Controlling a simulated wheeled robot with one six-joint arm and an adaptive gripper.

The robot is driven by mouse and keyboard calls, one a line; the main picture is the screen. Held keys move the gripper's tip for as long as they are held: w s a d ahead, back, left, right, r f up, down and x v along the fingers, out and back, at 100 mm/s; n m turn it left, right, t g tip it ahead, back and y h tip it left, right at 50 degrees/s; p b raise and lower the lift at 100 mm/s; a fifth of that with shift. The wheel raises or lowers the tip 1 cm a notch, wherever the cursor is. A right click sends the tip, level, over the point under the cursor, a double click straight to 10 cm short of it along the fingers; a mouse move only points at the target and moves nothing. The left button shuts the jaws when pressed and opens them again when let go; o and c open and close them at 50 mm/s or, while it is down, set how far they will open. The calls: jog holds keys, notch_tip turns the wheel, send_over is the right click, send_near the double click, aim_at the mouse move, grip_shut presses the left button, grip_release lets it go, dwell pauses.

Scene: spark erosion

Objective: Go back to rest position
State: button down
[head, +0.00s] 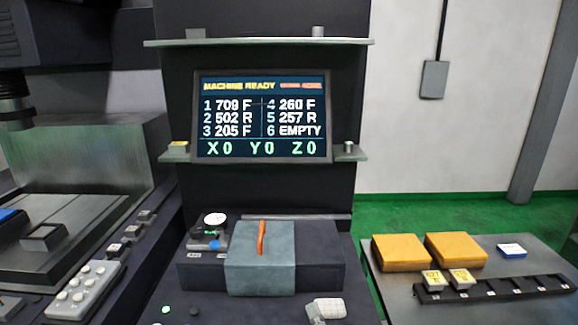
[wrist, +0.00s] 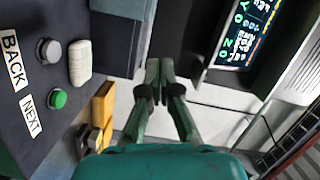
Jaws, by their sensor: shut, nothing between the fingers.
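My gripper (wrist: 159,74) shows in the wrist view, its two green fingers closed toward each other and empty. It touches nothing that I can see, and it hangs in free space in front of the machine. The head view does not show it. The machine's screen (head: 262,116) reads MACHINE READY, with X0 Y0 Z0 and slot 6 EMPTY. The screen (wrist: 247,32) also shows, turned sideways, at the upper right of the wrist view.
The control panel has a grey button (wrist: 48,51), a green button (wrist: 57,98) and a white block (wrist: 80,63). Two yellow boxes (head: 401,252) and a black slotted rack (head: 500,288) are on the right table. An orange strip (head: 262,238) lies on a grey cloth.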

jog(key=s+d+f+n+g+h, duration=0.1)
jog(key=s+d+f+n, duration=0.25)
jog(key=s+f, duration=0.5)
jog(key=s+d+f+n+h, duration=0.1)
jog(key=s+d+f+n, duration=0.35)
jog(key=s, duration=0.65)
jog(key=s+d+n+h, duration=0.1)
jog(key=s+d+n, duration=0.1)
jog(key=s, duration=0.9)
jog(key=s+d+n+g+h, duration=0.1)
jog(key=s+d+n, duration=0.1)
jog(key=s, duration=0.9)
jog(key=shift+s+d, duration=0.35)
jog(key=shift+d, duration=0.25)
jog(key=shift+f, duration=0.1)
